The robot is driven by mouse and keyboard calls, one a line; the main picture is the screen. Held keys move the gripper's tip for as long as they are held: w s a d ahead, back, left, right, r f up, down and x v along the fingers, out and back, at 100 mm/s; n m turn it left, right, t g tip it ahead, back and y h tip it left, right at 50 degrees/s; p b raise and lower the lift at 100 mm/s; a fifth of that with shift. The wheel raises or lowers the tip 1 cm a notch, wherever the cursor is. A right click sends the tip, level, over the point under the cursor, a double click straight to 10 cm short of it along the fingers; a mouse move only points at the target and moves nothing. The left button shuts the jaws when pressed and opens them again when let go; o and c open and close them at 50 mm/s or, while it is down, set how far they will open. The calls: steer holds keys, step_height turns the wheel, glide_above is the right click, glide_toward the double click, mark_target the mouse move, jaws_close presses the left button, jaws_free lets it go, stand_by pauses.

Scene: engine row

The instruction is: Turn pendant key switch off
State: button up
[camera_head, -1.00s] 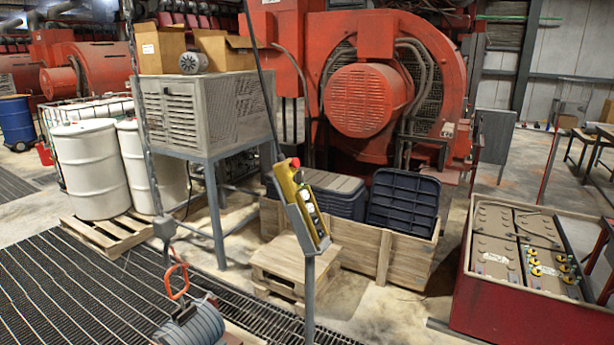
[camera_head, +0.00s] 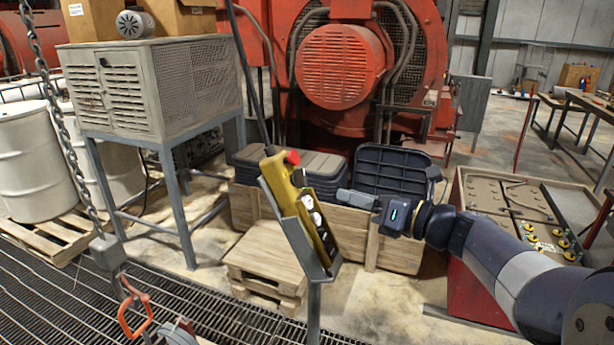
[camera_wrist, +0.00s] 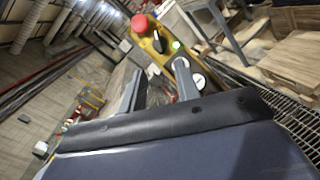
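The yellow pendant (camera_head: 322,235) is tilted in a grey holder on a post, with a red button at its top (camera_head: 293,157) and several round white controls below. A dark switch, apparently the key switch (camera_head: 299,178), sits under the red button. In the wrist view the pendant (camera_wrist: 166,63) lies beyond my fingers, with the dark switch (camera_wrist: 159,42) and a lit green lamp (camera_wrist: 176,45) beside it. My gripper (camera_head: 345,197) points at the pendant from its right, apart from it. In the wrist view its two fingers (camera_wrist: 158,92) are spread with nothing between them.
A cable (camera_head: 245,75) rises from the pendant's top. A wooden crate (camera_head: 345,229) with dark lids stands behind, with a pallet (camera_head: 265,262) in front. A chain (camera_head: 55,110) hangs at the left. A red battery cart (camera_head: 470,284) is at the right, behind my arm.

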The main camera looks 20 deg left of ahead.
mark_target(299, 179)
steer(key=p+x, duration=0.2)
steer(key=x, duration=0.8)
steer(key=shift+a, duration=0.25)
steer(key=shift+c, duration=0.3)
jaws_close()
